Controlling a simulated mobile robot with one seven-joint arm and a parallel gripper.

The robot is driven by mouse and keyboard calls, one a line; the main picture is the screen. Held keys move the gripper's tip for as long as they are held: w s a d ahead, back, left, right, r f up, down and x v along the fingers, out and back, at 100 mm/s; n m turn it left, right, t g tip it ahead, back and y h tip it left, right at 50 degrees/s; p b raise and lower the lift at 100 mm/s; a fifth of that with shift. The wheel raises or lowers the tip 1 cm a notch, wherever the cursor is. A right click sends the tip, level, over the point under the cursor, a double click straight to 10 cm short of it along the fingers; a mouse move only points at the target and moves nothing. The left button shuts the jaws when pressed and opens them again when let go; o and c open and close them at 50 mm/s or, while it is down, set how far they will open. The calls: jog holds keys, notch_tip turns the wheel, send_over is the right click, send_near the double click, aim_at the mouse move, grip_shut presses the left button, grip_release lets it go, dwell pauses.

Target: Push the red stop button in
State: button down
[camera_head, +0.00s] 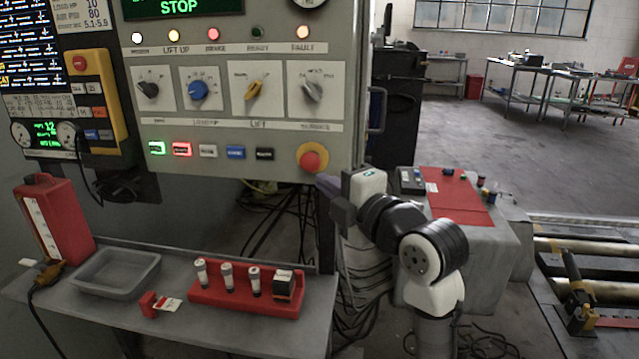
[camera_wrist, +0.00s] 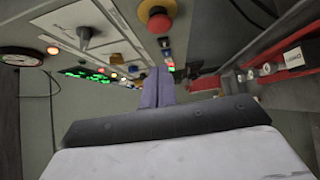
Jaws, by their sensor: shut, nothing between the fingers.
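The red stop button (camera_head: 310,161) is a mushroom head on a yellow-orange base at the lower right corner of the grey control panel (camera_head: 232,112). In the wrist view the red button (camera_wrist: 158,22) shows at the top, just above and apart from my fingers. My gripper (camera_head: 325,184) is shut and empty, just below and to the right of the button in the head view. Its two grey-purple fingers (camera_wrist: 158,88) lie together in the wrist view. I cannot tell the exact gap in depth between fingertips and button.
Left of the button sit a black button (camera_head: 264,154), a blue one (camera_head: 235,153) and lit red and green ones. Knobs are above. A shelf below holds a red rack (camera_head: 245,299) and a grey tray (camera_head: 117,272). A red-topped cabinet (camera_head: 455,197) stands behind my arm.

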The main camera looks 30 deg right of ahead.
jog(key=s, duration=0.3)
jog(key=s+b, duration=0.1)
jog(key=s, duration=0.1)
jog(key=shift+s+d, duration=0.3)
jog(key=shift+d, duration=0.1)
jog(key=shift+w+a, duration=0.1)
